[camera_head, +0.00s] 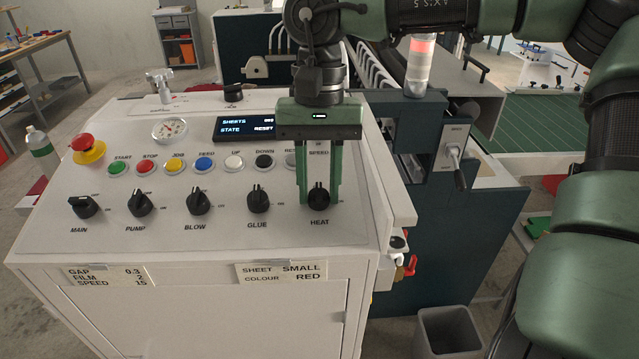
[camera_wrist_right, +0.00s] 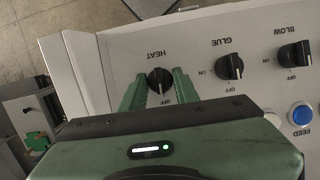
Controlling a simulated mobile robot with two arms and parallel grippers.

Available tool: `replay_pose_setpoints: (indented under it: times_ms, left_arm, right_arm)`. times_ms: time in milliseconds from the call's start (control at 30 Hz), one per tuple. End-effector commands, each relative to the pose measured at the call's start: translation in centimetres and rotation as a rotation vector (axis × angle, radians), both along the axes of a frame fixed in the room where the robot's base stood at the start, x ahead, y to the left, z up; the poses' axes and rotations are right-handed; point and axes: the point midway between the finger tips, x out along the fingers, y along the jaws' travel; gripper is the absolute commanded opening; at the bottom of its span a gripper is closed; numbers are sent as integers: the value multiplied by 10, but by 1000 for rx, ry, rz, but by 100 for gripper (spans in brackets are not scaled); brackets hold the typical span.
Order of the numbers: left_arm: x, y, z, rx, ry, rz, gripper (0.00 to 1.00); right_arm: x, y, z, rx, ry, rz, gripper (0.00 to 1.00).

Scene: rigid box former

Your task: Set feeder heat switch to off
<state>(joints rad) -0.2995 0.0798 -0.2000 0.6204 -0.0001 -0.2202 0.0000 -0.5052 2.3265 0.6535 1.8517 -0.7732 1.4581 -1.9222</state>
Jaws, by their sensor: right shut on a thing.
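The heat switch (camera_head: 319,194) is a black rotary knob above the label HEAT, at the right end of a row of knobs on the sloping white panel. My right gripper (camera_head: 319,201) reaches down over it, with one green finger on each side, shut on the knob. The right wrist view shows the heat switch (camera_wrist_right: 160,82) between the fingertips of my right gripper (camera_wrist_right: 159,78). Its pointer looks roughly in line with the OFF side; its exact angle is hard to tell. The fingers hide its ON mark. My left gripper is not in view.
The glue knob (camera_head: 258,199) is the nearest neighbour, left of the heat switch. Coloured push buttons, a red emergency stop (camera_head: 87,147) and a display (camera_head: 246,127) reading STATE RESET sit higher up. A grey bin (camera_head: 447,331) stands on the floor at right.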

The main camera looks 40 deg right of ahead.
Motion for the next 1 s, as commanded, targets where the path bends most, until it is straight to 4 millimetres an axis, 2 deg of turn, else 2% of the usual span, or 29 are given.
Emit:
replay_pose_setpoints:
  times_ms: [667, 700, 733, 1000]
  left_arm:
    - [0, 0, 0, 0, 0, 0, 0]
    - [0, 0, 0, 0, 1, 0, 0]
    - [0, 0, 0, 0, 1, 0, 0]
    - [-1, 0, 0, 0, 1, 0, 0]
  right_arm:
    - [0, 0, 0, -11, 6, 56, 0]
    - [0, 0, 0, -11, 6, 56, 41]
    - [0, 0, 0, -11, 6, 56, 50]
    - [0, 0, 0, -11, 6, 55, 51]
